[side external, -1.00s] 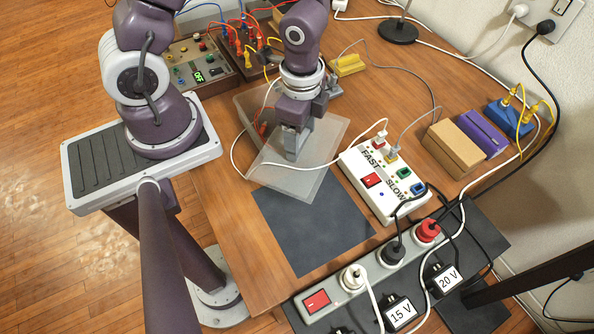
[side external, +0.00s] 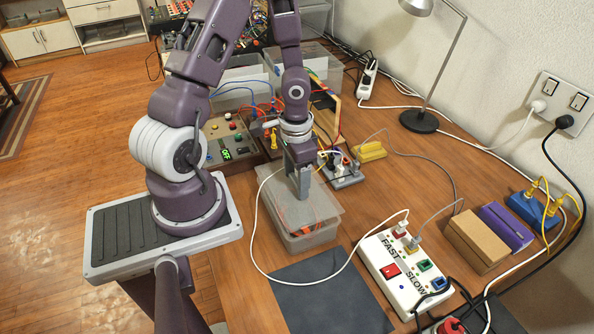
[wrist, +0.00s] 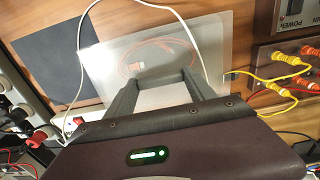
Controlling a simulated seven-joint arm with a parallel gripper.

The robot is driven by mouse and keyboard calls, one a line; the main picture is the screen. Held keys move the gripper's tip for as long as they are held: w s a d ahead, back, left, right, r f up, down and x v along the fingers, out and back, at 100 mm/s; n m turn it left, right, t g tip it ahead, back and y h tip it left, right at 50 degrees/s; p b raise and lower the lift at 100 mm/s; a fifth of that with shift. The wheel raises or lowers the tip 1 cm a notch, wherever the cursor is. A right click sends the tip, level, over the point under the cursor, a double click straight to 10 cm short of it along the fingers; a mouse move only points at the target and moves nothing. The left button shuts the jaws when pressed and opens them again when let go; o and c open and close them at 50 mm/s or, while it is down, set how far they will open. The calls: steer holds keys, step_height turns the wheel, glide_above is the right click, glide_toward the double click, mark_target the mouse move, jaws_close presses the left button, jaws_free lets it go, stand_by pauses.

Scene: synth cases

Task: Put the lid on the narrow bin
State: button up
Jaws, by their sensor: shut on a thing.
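The narrow bin (side external: 312,241) is a small translucent box on the wooden table, with an orange-red cable inside. In the wrist view the lid (wrist: 105,62) is a pale see-through sheet with the cable showing beneath. My gripper (side external: 304,194) points down over the bin, shut on the lid. In the wrist view its fingers (wrist: 160,80) reach onto the lid; the gripped part is hard to make out.
A white cable (side external: 255,240) loops around the bin's left and front. A dark mat (side external: 325,295) lies in front. A FAST/SLOW switch box (side external: 402,270) stands at right, a control box (side external: 228,140) and plug block (side external: 343,170) behind. Larger clear bins (side external: 228,80) are at the back.

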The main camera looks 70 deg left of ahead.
mark_target(296, 181)
steer(key=shift+f, duration=0.55)
steer(key=shift+f, duration=1)
stand_by(0.9)
steer(key=o, duration=1.5)
steer(key=shift+r, duration=0.1)
step_height(296, 181, up, 7)
steer(key=shift+r, duration=0.1)
